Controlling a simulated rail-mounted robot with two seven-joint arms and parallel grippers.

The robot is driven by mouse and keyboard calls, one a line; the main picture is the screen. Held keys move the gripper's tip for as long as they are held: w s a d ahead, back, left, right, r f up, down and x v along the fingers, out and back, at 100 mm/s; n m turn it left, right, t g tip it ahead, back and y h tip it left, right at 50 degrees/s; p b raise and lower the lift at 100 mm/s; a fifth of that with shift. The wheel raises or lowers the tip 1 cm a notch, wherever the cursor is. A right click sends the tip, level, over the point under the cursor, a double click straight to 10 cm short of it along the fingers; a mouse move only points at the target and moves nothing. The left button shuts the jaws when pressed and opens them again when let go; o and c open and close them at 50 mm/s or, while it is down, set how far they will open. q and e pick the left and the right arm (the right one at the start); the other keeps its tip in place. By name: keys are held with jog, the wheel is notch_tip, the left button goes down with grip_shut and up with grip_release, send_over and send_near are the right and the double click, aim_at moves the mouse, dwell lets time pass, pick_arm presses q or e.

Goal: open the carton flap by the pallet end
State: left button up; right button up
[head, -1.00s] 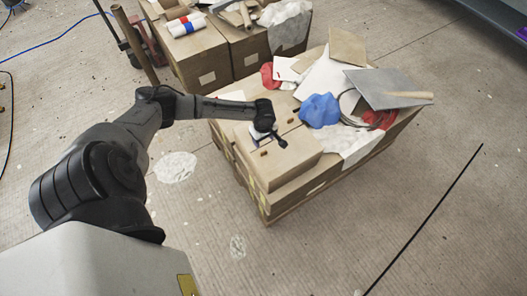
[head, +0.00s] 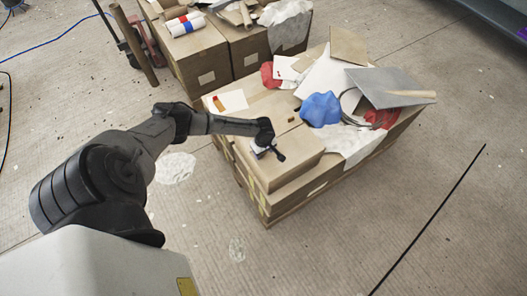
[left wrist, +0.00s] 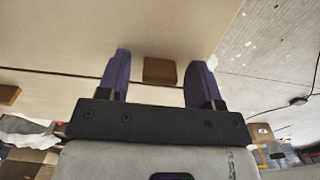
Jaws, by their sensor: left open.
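The carton (head: 292,163) stands at the near end of the loaded pallet, its brown top lying flat with no flap standing up. My left gripper (head: 258,153) is over the left part of that top. In the left wrist view my left gripper (left wrist: 155,80) is open, with a purple finger on each side of a small brown tab (left wrist: 160,70). The tab sits by the edge of a pale flat panel (left wrist: 90,30). I cannot tell whether the fingers touch it. A second brown tab (left wrist: 8,95) shows at the left edge. My right gripper is not in view.
Behind the carton lie a blue lump (head: 320,109), red cloth, white sheets and a grey plate (head: 390,87) on the pallet load. More cartons (head: 195,60) stand at the back left.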

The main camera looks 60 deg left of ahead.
pick_arm(q)
grip_shut()
dwell(0.5)
